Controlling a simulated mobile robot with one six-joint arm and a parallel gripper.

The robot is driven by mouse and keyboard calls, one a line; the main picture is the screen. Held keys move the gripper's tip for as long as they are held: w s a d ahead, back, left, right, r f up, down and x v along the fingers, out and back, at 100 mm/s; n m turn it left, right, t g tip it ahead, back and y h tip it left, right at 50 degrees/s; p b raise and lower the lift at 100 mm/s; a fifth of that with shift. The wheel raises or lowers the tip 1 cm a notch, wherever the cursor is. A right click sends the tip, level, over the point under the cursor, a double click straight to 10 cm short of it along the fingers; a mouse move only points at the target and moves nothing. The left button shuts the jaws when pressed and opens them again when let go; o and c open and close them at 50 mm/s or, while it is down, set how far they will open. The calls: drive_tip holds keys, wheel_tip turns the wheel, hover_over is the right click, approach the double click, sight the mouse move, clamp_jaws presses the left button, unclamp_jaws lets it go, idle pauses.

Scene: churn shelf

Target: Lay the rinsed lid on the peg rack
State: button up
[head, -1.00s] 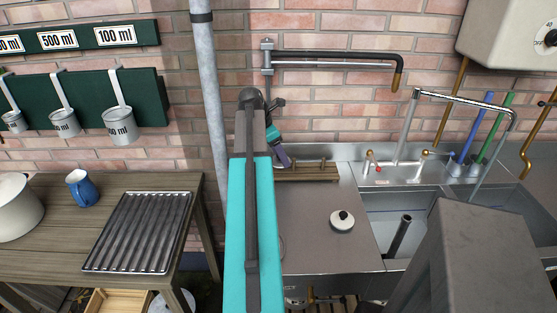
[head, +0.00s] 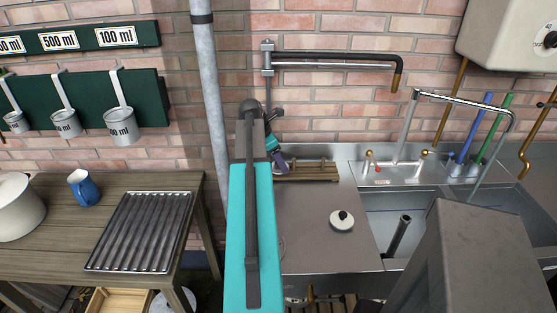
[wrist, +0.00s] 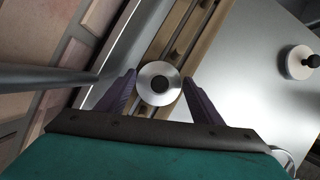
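My gripper (head: 283,163) is at the left end of the wooden peg rack (head: 310,172), at the back of the steel counter. In the wrist view, the purple fingers of my gripper (wrist: 159,76) press against opposite sides of a round silvery lid (wrist: 146,78) with a black knob. The knob faces the camera. The slatted rack (wrist: 199,33) shows behind and beyond this lid; whether the lid touches it I cannot tell.
The sink basin (head: 398,203) with its taps is right of the counter. A grey pipe (head: 209,100) runs up the wall left of my arm. A swing spout (head: 335,60) juts out above the rack. A wooden table (head: 60,228) holds a ribbed tray, mug and pot.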

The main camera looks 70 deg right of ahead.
drive_tip(key=o, duration=0.4)
drive_tip(key=shift+r, duration=0.1)
drive_tip(key=b+v, duration=0.1)
drive_tip(key=v, duration=1.1)
idle(0.9)
